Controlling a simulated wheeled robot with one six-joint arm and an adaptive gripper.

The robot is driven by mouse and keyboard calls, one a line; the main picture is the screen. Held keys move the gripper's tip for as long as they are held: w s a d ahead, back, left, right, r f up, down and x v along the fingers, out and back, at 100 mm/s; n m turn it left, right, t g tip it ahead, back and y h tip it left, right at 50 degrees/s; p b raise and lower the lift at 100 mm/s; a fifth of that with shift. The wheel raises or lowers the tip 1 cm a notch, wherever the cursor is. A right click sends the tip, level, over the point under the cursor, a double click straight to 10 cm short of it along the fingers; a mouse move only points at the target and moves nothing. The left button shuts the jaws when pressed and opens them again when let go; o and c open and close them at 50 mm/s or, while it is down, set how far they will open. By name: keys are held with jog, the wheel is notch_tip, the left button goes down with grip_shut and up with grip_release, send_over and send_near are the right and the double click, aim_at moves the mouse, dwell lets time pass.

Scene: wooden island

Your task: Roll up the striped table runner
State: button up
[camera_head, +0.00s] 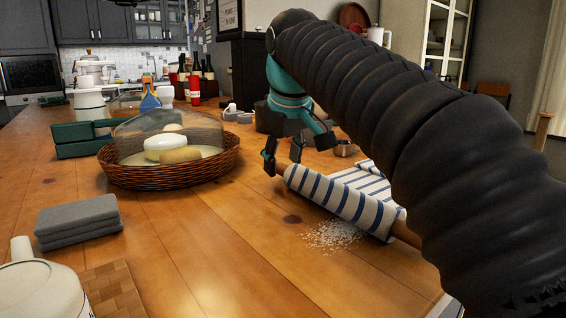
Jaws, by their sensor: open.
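The striped table runner (343,199), white with blue stripes, lies on the wooden island right of centre. Its near part is wrapped around a wooden rolling pin (402,232), and a flat part (366,176) extends behind it. My gripper (283,163) is open, pointing down at the left end of the roll. Its fingers are around or beside the pin's left handle; I cannot tell whether they touch it.
White grains (333,235) are scattered just in front of the roll. A wicker basket (170,180) with a clear cover stands to the left. Folded grey cloths (77,222) and a white teapot (38,288) are at the near left. A small metal bowl (345,149) stands behind. The front middle is clear.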

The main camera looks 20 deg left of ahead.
jog(key=shift+w+a+f, duration=0.15)
jog(key=shift+w+f, duration=0.05)
jog(key=shift+f, duration=0.35)
